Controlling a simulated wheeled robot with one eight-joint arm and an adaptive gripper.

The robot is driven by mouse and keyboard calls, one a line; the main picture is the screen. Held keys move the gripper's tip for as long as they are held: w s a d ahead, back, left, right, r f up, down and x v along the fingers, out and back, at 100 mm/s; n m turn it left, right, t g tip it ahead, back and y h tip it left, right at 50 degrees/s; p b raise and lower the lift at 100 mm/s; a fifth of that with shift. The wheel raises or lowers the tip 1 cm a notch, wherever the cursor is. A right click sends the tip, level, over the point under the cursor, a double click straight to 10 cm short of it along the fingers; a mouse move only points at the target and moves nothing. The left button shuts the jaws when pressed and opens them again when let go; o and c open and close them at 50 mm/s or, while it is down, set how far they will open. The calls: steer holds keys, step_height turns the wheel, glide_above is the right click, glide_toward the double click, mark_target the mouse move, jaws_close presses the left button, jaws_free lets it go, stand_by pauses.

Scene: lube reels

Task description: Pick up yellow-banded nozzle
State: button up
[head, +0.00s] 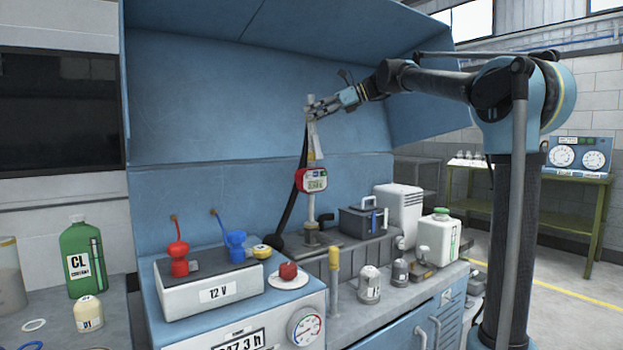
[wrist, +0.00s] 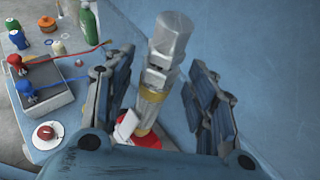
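The yellow-banded nozzle is a grey metal piece with a yellow band near its lower end. It stands upright above a red digital meter (head: 312,180) on a thin post in the head view. In the wrist view the nozzle (wrist: 168,52) rises between my two fingers, with the red meter partly hidden below it. My gripper (head: 318,107) is at the nozzle's upper part, reaching in from the right. Its fingers are apart, one on each side of the nozzle, with gaps showing in the wrist view. Contact cannot be made out in the head view.
A blue panel (head: 220,110) stands close behind the nozzle. A black hose runs down beside the post. On the bench are a 12 V box (head: 210,285) with red and blue clamps, a dark case (head: 363,221), a white jug (head: 438,238) and a green bottle (head: 82,258).

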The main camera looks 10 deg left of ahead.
jaws_close()
step_height(320, 180, up, 10)
steer(key=shift+f, duration=0.25)
steer(key=shift+r, duration=0.3)
steer(key=shift+s, duration=0.1)
stand_by(0.8)
